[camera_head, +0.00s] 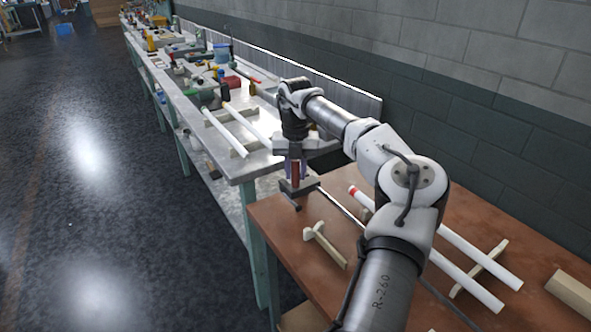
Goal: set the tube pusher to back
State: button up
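The tube pusher (299,187) looks like a dark block with an upright reddish-brown handle, near the far left corner of the brown table. A dark rod runs from near it toward the front right. My gripper (296,172) points down over it, with one finger on each side of the handle. From this view I cannot tell whether the fingers press on the handle or stand slightly apart from it. My arm hides part of the rod and the table.
White glass tubes (480,255) lie on wooden supports on the brown table (290,238). A small wooden piece (326,245) lies near the left edge. A long metal bench (232,172) with tubes and several tools runs behind. A block wall (500,130) closes the right side.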

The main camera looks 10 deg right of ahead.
jog(key=shift+o, duration=1.4)
notch_tip(320, 180, up, 14)
jog(key=shift+f+b, duration=0.1)
jog(key=shift+b, duration=0.75)
